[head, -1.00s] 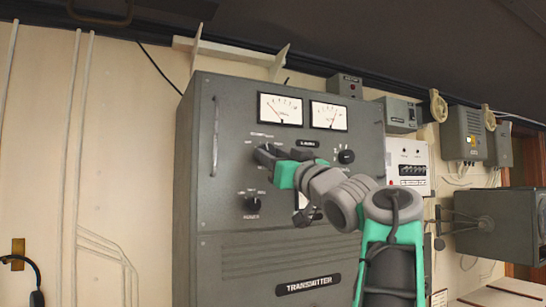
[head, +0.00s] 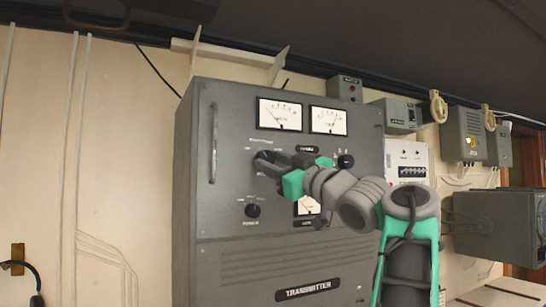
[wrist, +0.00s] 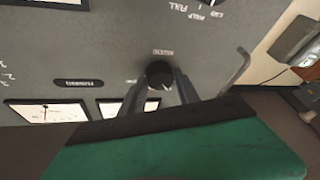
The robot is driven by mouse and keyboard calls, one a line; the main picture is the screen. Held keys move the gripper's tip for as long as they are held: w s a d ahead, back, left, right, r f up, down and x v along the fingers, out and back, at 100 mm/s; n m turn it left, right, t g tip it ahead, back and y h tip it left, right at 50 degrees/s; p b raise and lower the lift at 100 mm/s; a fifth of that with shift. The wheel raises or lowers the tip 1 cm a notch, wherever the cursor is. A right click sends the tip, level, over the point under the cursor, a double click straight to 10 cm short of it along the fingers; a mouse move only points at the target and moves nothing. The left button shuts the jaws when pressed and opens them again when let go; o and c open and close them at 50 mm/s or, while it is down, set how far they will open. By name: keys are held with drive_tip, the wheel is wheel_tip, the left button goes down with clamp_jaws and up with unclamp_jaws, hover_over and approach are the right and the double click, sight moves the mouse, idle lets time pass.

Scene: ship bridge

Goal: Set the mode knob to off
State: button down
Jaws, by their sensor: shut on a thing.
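The mode knob (head: 262,159) is a round black knob on the upper left of the grey transmitter cabinet's face, below the left meter. In the wrist view the knob (wrist: 159,73) sits between my two fingers, with a small label beside it and a pale mark on its lower right edge. My gripper (head: 268,161) is shut on this knob; its fingers (wrist: 160,84) also show in the wrist view. Small position labels lie around the knob in the head view, too small to read surely. My fingers hide part of the knob.
The grey transmitter cabinet (head: 205,225) carries two meters (head: 279,113) at the top, a power knob (head: 253,210) below, another black knob (head: 346,160) to the right, and a vertical handle (head: 214,145) at the left. A small meter (head: 308,205) is partly behind my arm.

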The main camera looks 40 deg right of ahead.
drive_tip(key=n+p, duration=0.1)
drive_tip(key=n+y+p, duration=0.1)
drive_tip(key=n, duration=0.1)
drive_tip(key=n+g+y+p, duration=0.1)
drive_tip(key=shift+d+r, duration=0.1)
drive_tip(key=shift+r, duration=0.2)
drive_tip(key=shift+f+n+p, duration=0.1)
drive_tip(key=shift+n+p, duration=0.25)
drive_tip(key=shift+n, duration=0.45)
drive_tip(key=shift+y, duration=0.3)
drive_tip(key=c, duration=0.9)
unclamp_jaws()
drive_tip(key=shift+f, duration=0.1)
